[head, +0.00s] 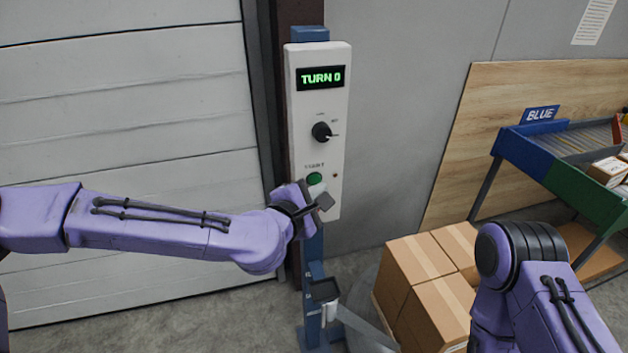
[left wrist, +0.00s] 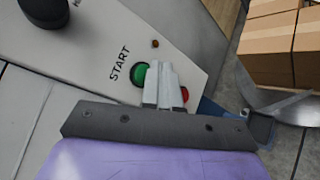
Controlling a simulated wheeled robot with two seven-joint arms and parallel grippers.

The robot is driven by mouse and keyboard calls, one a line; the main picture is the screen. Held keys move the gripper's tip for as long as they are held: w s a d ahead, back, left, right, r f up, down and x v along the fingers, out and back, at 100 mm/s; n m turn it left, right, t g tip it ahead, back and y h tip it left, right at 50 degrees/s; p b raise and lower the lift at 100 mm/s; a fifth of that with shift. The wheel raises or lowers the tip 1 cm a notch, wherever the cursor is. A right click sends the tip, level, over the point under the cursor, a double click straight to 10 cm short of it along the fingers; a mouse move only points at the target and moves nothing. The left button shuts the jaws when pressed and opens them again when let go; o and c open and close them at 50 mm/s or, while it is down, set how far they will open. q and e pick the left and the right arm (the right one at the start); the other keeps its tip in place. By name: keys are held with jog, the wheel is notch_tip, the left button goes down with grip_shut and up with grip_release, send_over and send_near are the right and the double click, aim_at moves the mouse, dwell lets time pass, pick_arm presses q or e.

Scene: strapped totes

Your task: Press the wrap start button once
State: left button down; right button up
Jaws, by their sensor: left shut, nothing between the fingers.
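A white control panel (head: 308,120) stands on a blue post. Its display (head: 321,77) reads "TURN 0" in green. Below are a black knob (head: 321,131) and the green start button (head: 314,180). In the left wrist view the green button (left wrist: 140,75) sits beside the word START, partly covered by my fingers. My left gripper (head: 322,201) is shut and empty, at the panel just below the green button. In the left wrist view its fingertips (left wrist: 164,68) overlap the button's right edge; I cannot tell whether they touch it. My right gripper is out of view.
A red button (left wrist: 184,94) shows just beyond my left fingers in the left wrist view. Stacked cardboard boxes (head: 418,262) stand right of the post. A blue and green sloped rack (head: 545,150) is at the right. A closed shutter door (head: 130,120) fills the left.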

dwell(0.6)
pick_arm(q)
jog(key=shift+w+a, duration=0.15)
jog(key=shift+w, duration=0.3)
jog(key=shift+w+a, duration=0.1)
jog(key=shift+w, duration=0.25)
dwell(0.4)
jog(key=shift+s, duration=0.1)
jog(key=shift+s+d, duration=0.25)
jog(key=shift+s, duration=0.45)
jog(key=s, duration=0.1)
jog(key=s+d, duration=0.1)
jog(key=s, duration=0.1)
jog(key=s+b, duration=0.1)
jog(key=shift+s+d, duration=0.3)
jog(key=shift+s, duration=0.05)
dwell(0.6)
